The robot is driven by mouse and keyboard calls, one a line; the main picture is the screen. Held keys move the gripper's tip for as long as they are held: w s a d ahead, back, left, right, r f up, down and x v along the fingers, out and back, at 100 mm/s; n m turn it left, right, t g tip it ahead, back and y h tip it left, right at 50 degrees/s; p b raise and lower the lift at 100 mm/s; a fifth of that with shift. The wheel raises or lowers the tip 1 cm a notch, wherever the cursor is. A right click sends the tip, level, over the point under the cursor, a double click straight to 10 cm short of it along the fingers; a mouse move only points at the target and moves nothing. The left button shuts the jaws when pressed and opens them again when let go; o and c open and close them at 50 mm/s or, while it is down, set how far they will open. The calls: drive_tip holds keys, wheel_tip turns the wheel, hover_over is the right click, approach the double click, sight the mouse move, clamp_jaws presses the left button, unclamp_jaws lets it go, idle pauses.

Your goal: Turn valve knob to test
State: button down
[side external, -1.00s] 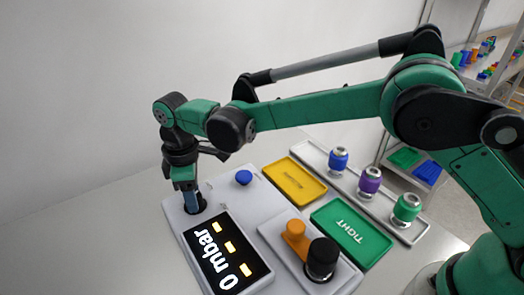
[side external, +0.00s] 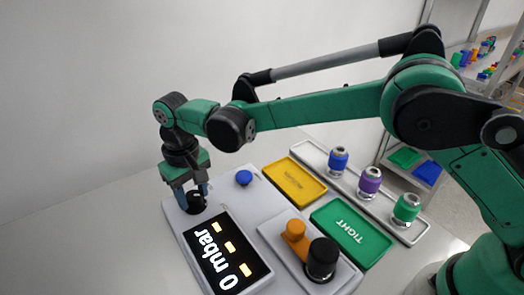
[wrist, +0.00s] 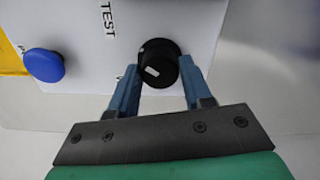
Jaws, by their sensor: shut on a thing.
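The black valve knob (wrist: 158,60) has a white pointer mark and sits on the white panel. In the wrist view its mark points to the lower left, away from the TEST label (wrist: 110,20) at the upper left. Another label beside the left finger is mostly hidden. My gripper (wrist: 158,76) has its two blue fingers on either side of the knob and is shut on it. In the side view my gripper (side external: 191,192) points down over the knob (side external: 196,206) at the panel's far left corner. The display (side external: 229,254) reads 0 mbar.
A blue button (side external: 243,178) stands on the panel near the knob. A yellow tray (side external: 294,181), a green TIGHT tray (side external: 351,232) and a fixture with an orange part (side external: 295,235) and a black cylinder (side external: 321,258) lie to the right. Several colored fittings stand on a long tray.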

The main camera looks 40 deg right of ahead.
sight(193, 195)
drive_tip(key=shift+m, duration=1.1)
drive_tip(key=shift+c, duration=1.8)
unclamp_jaws()
drive_tip(key=shift+r, duration=2.85)
